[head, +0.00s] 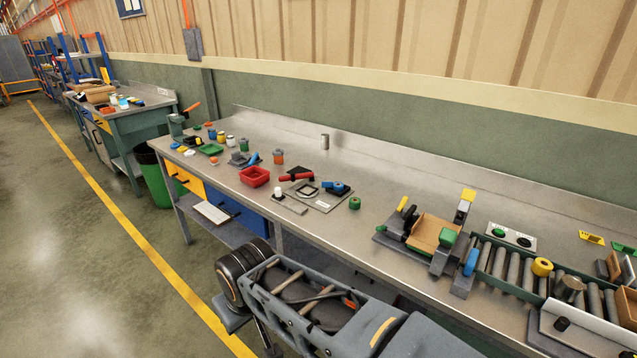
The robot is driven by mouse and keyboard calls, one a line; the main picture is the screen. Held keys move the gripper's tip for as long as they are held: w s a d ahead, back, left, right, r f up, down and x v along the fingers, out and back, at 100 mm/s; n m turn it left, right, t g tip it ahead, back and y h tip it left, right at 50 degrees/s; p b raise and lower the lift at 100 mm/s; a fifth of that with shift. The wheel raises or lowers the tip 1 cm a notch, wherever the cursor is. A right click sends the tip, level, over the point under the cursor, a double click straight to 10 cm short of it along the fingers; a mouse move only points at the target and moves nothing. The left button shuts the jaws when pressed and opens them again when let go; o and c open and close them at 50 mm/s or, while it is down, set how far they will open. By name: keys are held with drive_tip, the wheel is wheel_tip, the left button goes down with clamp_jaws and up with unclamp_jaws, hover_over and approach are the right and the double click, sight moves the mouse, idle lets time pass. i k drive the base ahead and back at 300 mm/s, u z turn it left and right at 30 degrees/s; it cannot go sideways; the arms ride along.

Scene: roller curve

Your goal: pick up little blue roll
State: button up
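A small blue roll-shaped piece (471,262) sits at the left end of the roller conveyor, beside a grey block. Another blue piece (340,188) lies on a flat grey plate near the middle of the workbench, next to dark parts. At this size I cannot tell for sure which is the little blue roll. My gripper cannot be made out in the head view.
The long metal workbench (385,223) carries a red tray (254,176), a green roll (354,203) and a fixture with a brown box (432,233). A yellow roll (542,267) sits on the conveyor (513,270). Open floor (85,240) lies at the left.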

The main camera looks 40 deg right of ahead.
sight(337, 186)
drive_tip(key=z, duration=0.25)
drive_tip(key=i, duration=0.9)
drive_tip(key=z, duration=1.05)
drive_tip(key=i, duration=0.55)
drive_tip(key=z, duration=0.45)
